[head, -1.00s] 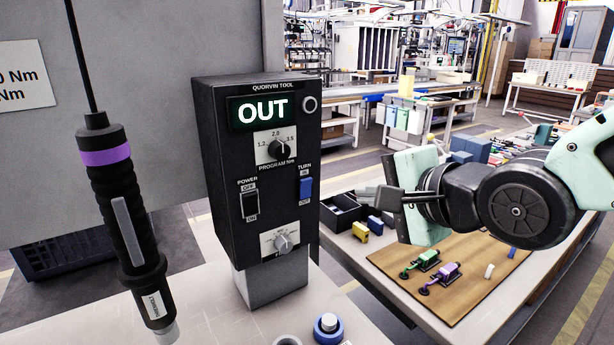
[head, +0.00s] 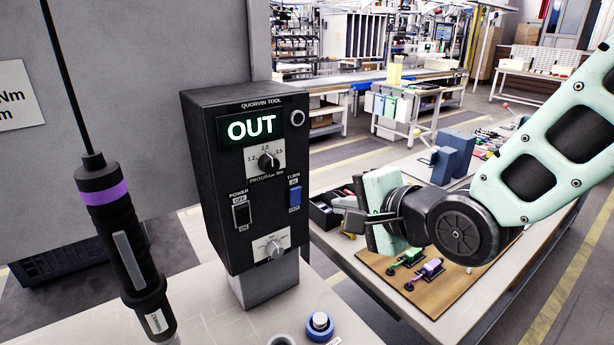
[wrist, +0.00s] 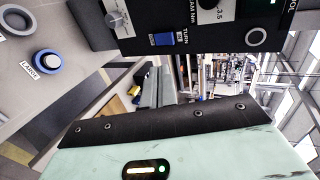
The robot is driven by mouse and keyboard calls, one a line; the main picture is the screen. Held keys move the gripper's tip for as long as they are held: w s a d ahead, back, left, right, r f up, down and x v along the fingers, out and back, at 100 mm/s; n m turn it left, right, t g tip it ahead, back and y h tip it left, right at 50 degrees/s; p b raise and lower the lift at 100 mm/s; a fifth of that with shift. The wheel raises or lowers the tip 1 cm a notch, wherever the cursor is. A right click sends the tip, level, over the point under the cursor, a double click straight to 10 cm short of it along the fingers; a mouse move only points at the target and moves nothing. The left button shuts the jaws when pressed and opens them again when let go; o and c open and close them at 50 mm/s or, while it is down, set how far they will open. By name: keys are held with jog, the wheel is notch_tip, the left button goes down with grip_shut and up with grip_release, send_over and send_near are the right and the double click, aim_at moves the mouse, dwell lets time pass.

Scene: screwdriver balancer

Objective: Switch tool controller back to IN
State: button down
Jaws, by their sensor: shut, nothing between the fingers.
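The black tool controller (head: 222,150) stands on a grey post, and its display (head: 250,126) reads OUT. The blue TURN switch (head: 294,197) is on the right of its front face, with IN above it and OUT below it. The switch also shows in the wrist view (wrist: 163,40), near the top. My gripper (head: 338,202) is to the right of the controller, apart from it, with its fingers pointing left toward the switch side. It is shut and empty. The fingertips do not show in the wrist view.
A black screwdriver (head: 125,240) with a purple band hangs on a cable at left. A table with a brown board (head: 440,298) and a dark bin lies below and behind my gripper.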

jog(key=p, duration=0.7)
send_near(297, 188)
jog(key=w+a+f, duration=0.2)
jog(key=w+f, duration=0.1)
jog(key=shift+w+a+f, duration=0.1)
jog(key=shift+w+f, duration=0.05)
jog(key=shift+f, duration=0.05)
jog(key=shift+w+a+f, duration=0.1)
jog(key=shift+w+a, duration=0.35)
jog(key=shift+w, duration=0.25)
jog(key=shift+w+a+b, duration=0.2)
jog(key=shift+w+b, duration=0.2)
jog(key=shift+s, duration=0.1)
jog(key=shift+r, duration=0.3)
jog(key=shift+r+p, duration=0.55)
jog(key=shift+r, duration=0.15)
